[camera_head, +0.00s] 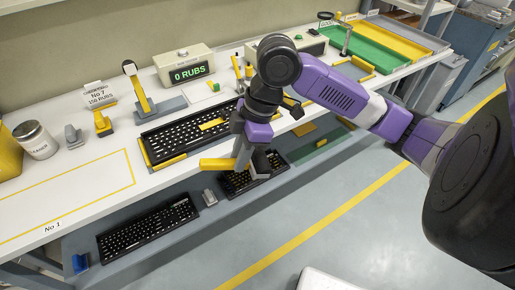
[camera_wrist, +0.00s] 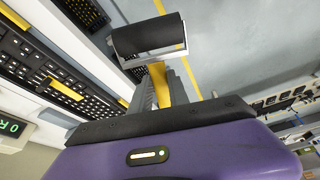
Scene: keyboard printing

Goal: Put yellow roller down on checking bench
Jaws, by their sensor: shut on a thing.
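My gripper (camera_head: 243,157) is shut on the yellow roller, whose yellow handle (camera_head: 217,163) sticks out to the left in the head view. In the wrist view the yellow handle (camera_wrist: 160,84) sits between the fingers, and the black roller head (camera_wrist: 148,37) lies beyond the fingertips. In the head view the gripper points down by the front edge of the long white bench (camera_head: 150,178), close to a black keyboard (camera_head: 185,133). I cannot tell which part is the checking bench. I cannot tell the exact height over the edge.
A box reading 0 RUBS (camera_head: 188,73), a grey stand with a yellow upright (camera_head: 145,98) and a jar (camera_head: 37,140) stand on the bench. A yellow-outlined area (camera_head: 75,190) at left is empty. More keyboards (camera_head: 150,228) lie on the lower shelf. Green and yellow trays (camera_head: 372,48) are at the far right.

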